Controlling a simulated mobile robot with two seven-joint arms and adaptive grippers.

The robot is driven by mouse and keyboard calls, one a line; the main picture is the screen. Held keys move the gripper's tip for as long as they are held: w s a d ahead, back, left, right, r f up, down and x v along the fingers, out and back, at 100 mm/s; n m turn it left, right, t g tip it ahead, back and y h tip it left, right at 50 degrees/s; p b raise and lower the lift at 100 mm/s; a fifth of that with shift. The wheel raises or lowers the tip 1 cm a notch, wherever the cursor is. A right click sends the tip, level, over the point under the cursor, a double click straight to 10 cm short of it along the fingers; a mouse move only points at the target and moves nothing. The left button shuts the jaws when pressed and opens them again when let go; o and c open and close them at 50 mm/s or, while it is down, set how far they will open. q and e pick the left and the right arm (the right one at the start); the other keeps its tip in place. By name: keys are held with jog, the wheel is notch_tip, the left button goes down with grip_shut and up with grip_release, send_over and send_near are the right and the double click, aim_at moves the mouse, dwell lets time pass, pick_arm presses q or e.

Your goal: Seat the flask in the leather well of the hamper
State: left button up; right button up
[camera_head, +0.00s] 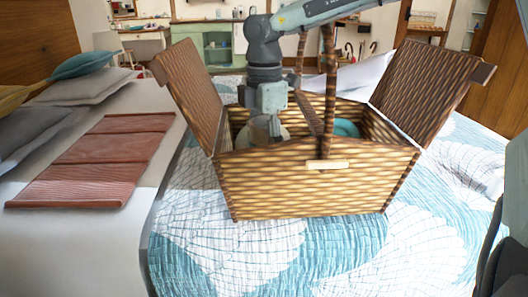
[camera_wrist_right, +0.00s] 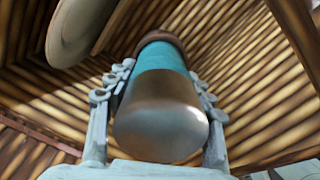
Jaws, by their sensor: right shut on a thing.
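The wicker hamper (camera_head: 320,185) stands on the bed with both lids open and its handle upright. My right arm reaches down into it, with the right gripper (camera_head: 274,127) inside, behind the front wall. In the right wrist view the right gripper (camera_wrist_right: 158,115) is shut on the flask (camera_wrist_right: 165,75), a teal cylinder with a rounded, shiny metal end towards the camera. A brown band shows at the flask's far end; I cannot tell whether this is the leather well or part of the flask. My left gripper is not in view.
A pale round dish (camera_wrist_right: 78,28) is close beside the flask. A teal round thing (camera_head: 345,128) lies in the hamper's right part. The handle (camera_head: 329,90) rises just right of my gripper.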

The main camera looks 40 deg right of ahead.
aim_at(264, 120)
jog(key=o, duration=1.6)
jog(key=shift+c, duration=0.2)
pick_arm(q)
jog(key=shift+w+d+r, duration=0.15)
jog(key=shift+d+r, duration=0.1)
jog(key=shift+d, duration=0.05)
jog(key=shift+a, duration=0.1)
pick_arm(e)
notch_tip(264, 120, up, 12)
jog(key=shift+f+p, duration=0.1)
jog(key=shift+p, duration=0.95)
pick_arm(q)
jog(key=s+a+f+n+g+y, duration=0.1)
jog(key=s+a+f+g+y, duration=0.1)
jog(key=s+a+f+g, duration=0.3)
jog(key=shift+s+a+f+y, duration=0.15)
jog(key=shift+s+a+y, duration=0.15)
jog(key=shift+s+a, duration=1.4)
pick_arm(e)
jog(key=shift+r, duration=0.65)
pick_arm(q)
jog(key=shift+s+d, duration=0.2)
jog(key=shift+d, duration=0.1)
